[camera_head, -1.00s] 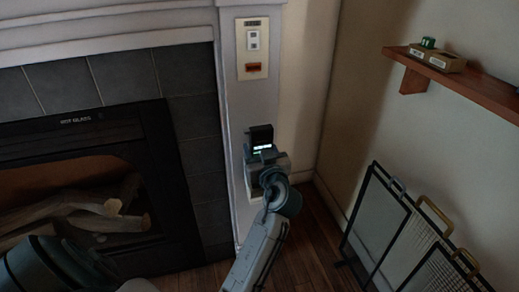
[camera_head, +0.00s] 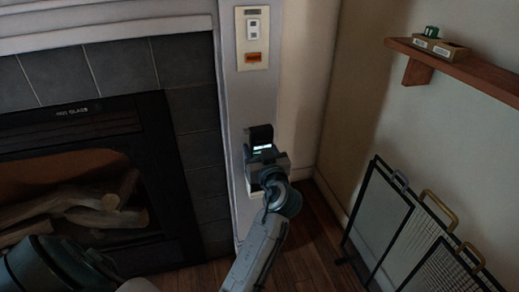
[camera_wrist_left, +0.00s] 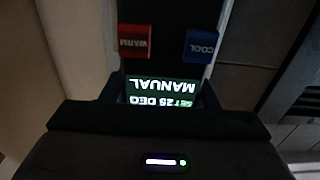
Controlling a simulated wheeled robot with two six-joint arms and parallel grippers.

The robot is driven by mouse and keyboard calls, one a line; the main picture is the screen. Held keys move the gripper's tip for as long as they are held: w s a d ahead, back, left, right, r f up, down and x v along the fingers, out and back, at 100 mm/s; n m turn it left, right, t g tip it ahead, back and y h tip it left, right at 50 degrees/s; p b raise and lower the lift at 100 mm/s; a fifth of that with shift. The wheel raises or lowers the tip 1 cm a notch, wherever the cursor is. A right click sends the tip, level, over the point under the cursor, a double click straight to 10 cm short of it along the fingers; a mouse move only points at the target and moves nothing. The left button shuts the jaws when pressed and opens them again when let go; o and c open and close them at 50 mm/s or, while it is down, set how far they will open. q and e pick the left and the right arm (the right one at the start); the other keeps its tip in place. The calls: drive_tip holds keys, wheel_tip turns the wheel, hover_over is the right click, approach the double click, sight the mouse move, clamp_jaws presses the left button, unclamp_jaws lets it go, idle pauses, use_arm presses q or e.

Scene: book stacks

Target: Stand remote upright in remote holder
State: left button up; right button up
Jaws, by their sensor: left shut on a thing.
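A black remote (camera_head: 261,138) with a lit screen is in my left gripper (camera_head: 264,156), in front of the pale pillar beside the fireplace. In the left wrist view the remote (camera_wrist_left: 166,90) shows a red WARM button, a blue COOL button and a screen reading SET 25 DEG MANUAL, all upside down. My left gripper (camera_wrist_left: 160,120) is shut on it. A tan labelled box (camera_head: 441,47) on the wall shelf may be the remote holder; its left part has a green thing and its right part a dark opening. My right gripper is not in view.
The wooden shelf (camera_head: 472,70) is on the right wall. A fireplace (camera_head: 95,190) with logs is at the left. A wall plate (camera_head: 253,39) with a switch is above the remote. Framed screens with handles (camera_head: 420,235) stand on the floor at the right.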

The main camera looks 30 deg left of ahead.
use_arm(q)
drive_tip(key=shift+f+b, duration=0.6)
drive_tip(key=shift+f, duration=0.1)
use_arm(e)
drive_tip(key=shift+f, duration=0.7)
use_arm(q)
drive_tip(key=o, duration=1.3)
drive_tip(key=shift+c, duration=0.2)
